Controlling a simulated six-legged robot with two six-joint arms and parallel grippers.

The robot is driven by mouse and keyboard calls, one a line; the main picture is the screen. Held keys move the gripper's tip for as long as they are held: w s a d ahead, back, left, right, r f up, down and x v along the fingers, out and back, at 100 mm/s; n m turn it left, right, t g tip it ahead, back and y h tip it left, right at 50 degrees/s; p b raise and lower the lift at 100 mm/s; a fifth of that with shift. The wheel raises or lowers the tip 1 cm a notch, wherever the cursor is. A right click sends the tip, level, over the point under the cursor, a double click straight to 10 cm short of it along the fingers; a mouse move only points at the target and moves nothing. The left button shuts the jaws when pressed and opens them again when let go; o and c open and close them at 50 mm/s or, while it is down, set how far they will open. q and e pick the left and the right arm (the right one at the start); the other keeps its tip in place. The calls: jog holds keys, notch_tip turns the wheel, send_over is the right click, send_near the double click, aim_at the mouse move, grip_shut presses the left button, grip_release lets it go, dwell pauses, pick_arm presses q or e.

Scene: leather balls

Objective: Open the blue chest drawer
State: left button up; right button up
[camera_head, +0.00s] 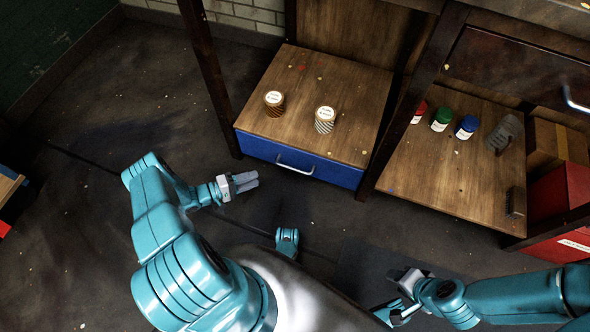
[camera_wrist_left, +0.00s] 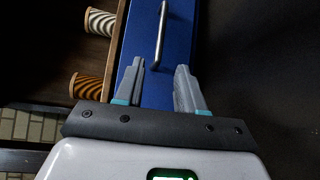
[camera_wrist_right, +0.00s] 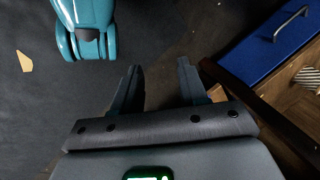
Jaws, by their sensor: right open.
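The blue drawer (camera_head: 330,170) is the front of a low wooden chest at the middle top of the head view. It looks shut, flush under the wooden top. Its metal handle (camera_head: 295,165) is a thin bar; it also shows in the left wrist view (camera_wrist_left: 160,40) and the right wrist view (camera_wrist_right: 291,24). My left gripper (camera_head: 252,182) is in front of the drawer, left of the handle, apart from it. In the left wrist view its fingers (camera_wrist_left: 160,80) are open and empty, with the handle beyond them. My right gripper (camera_head: 402,277) is low at right, open and empty, away from the drawer.
Two spools (camera_head: 274,103) (camera_head: 325,119) stand on the chest top (camera_head: 300,70). Dark posts (camera_head: 205,75) flank the chest. A right-hand shelf (camera_head: 430,170) holds red, green and blue jars (camera_head: 466,127). A red box (camera_head: 560,195) stands at far right. Floor before the drawer is clear.

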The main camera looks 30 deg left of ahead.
pick_arm(q)
jog(key=b+x, duration=0.3)
jog(key=x, duration=1.2)
jog(key=shift+s+d+b, duration=0.1)
jog(key=shift+d+b, duration=0.05)
jog(key=shift+b, duration=0.25)
pick_arm(e)
jog(key=shift+t, duration=0.6)
jog(key=w+f, duration=0.2)
jog(key=f, duration=0.2)
jog(key=shift+w+d, duration=0.3)
jog(key=shift+w, duration=0.1)
pick_arm(q)
grip_shut()
